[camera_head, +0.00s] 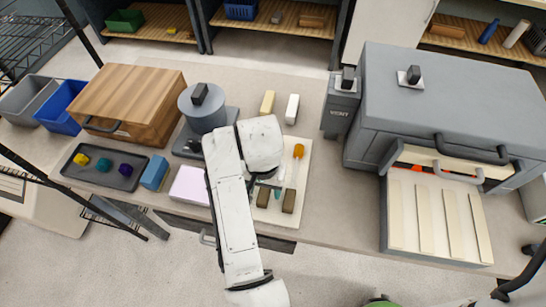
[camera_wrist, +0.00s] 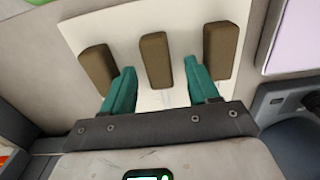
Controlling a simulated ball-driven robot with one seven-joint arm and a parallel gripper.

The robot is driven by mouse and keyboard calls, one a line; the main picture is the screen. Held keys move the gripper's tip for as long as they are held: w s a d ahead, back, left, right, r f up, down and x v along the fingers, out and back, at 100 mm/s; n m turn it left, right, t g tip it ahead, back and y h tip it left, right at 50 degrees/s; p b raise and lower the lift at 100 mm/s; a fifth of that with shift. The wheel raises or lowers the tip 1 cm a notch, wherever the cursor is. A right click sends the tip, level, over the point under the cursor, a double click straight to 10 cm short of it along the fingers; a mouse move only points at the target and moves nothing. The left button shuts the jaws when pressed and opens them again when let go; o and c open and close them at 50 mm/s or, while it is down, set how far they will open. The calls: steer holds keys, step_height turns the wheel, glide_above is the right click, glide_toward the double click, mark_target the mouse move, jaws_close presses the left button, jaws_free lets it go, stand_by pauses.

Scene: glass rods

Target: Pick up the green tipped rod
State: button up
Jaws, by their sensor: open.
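My gripper (camera_wrist: 160,72) is open, with two teal fingers; a small part of it shows below my arm in the head view (camera_head: 270,188). It is over the cream board (camera_head: 303,185), its fingers on either side of the middle brown block (camera_wrist: 156,60) as seen in the wrist view. Two more brown blocks stand on the board, one at the left (camera_wrist: 97,65) and one at the right (camera_wrist: 220,50). An orange-tipped piece (camera_head: 298,151) lies on the board right of my arm. I cannot make out a green tip; my arm and gripper hide part of the board. Nothing is visibly held.
A pink-white box (camera_head: 190,186) and blue block (camera_head: 154,172) sit left of the board. A grey hotplate with a round pot (camera_head: 203,112) stands behind left. Yellow (camera_head: 267,103) and white (camera_head: 292,109) blocks lie behind.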

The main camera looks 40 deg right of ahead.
steer(key=shift+c, duration=0.4)
jaws_close()
steer(key=shift+r, duration=0.1)
